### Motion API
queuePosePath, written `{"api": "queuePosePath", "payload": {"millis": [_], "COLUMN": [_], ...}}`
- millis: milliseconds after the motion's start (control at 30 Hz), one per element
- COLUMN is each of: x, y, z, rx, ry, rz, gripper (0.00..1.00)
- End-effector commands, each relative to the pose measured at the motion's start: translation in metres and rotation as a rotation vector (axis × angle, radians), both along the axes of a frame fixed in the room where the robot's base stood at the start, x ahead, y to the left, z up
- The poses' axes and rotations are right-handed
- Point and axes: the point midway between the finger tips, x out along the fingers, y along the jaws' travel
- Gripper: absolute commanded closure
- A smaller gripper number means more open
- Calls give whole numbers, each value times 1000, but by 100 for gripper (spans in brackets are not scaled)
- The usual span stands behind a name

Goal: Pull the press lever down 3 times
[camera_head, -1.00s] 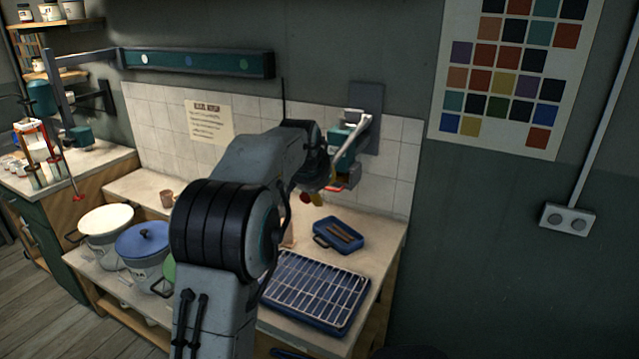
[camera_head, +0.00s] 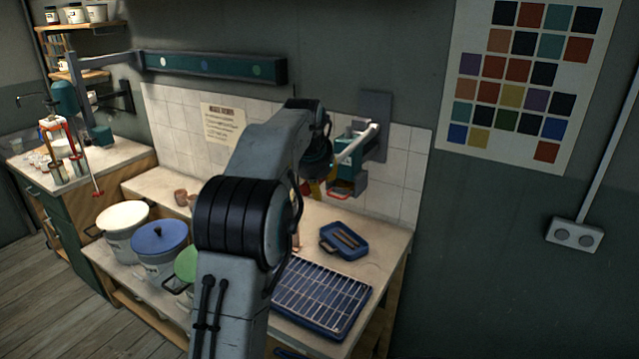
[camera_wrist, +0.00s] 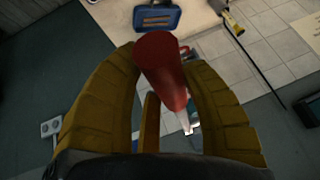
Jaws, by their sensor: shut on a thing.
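The press (camera_head: 345,178) is a teal and grey unit on a dark plate on the tiled wall, right of centre in the head view. Its pale lever (camera_head: 360,142) slants down and left from the plate toward my gripper. My gripper (camera_head: 318,188) is partly hidden behind my arm there. In the wrist view, the yellow fingers of my gripper (camera_wrist: 157,58) are closed around the red lever handle (camera_wrist: 163,68). The pale lever rod shows behind the handle. The exact lever angle is hard to judge.
Below the press, a small blue tray (camera_head: 328,250) and a large blue rack (camera_head: 279,315) lie on the bench. Lidded buckets, one blue-lidded (camera_head: 160,236), stand at left. A teal stand (camera_head: 65,98) is farther left.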

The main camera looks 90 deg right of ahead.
Motion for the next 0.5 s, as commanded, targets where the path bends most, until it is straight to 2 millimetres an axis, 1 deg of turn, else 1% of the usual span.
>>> {"api": "queuePosePath", "payload": {"millis": [167,200,400,500], "x": [-1,-1,-1,0], "y": [0,0,0,0], "z": [1,1,0,0], "rx": [-4,-4,-1,-1], "ry": [2,2,1,1], "rz": [1,1,1,1], "gripper": [96,57,39,32]}}
